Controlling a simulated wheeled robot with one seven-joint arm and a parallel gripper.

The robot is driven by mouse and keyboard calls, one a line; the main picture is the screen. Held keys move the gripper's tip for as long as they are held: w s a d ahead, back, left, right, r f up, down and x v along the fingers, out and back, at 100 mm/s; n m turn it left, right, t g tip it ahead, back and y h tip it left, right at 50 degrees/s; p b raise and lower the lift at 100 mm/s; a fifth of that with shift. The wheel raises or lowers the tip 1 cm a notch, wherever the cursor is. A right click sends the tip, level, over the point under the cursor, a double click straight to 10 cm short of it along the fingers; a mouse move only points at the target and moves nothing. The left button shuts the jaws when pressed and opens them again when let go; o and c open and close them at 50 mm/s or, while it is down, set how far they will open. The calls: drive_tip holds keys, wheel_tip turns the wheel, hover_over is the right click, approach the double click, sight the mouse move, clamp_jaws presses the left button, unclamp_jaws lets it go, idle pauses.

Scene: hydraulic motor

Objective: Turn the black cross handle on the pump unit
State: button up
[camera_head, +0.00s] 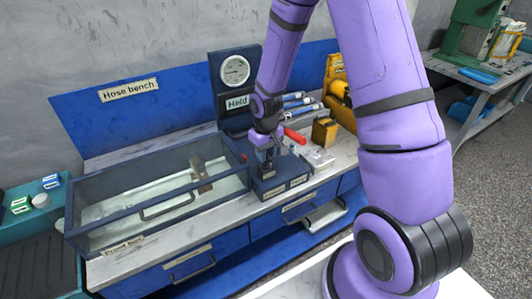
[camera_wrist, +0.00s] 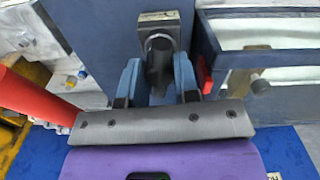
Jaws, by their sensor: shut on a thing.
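The pump unit (camera_head: 283,188) is a dark blue block with pale labels, on the bench right of the glass tank. My gripper (camera_head: 266,153) is at its top, pointing down. In the wrist view, my gripper's two blue-grey fingers (camera_wrist: 157,85) stand either side of the black cross handle (camera_wrist: 159,66) and are shut on it. Only a dark part of the handle shows below a round grey fitting; its cross arms cannot be made out. In the head view my gripper and wrist hide the handle.
A clear tank (camera_head: 150,208) with a dark frame stands close on the left. A gauge panel (camera_head: 235,72) reading "Held" rises behind. A red lever (camera_head: 294,135) sticks out just right of my gripper. A yellow block (camera_head: 324,132) stands farther right. An open drawer (camera_head: 325,214) is below.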

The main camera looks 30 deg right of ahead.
drive_tip(key=shift+n, duration=0.3)
drive_tip(key=o, duration=0.9)
drive_tip(key=shift+o, duration=0.2)
drive_tip(key=shift+r, duration=0.15)
wheel_tip(320, 180, up, 10)
drive_tip(key=shift+r, duration=0.25)
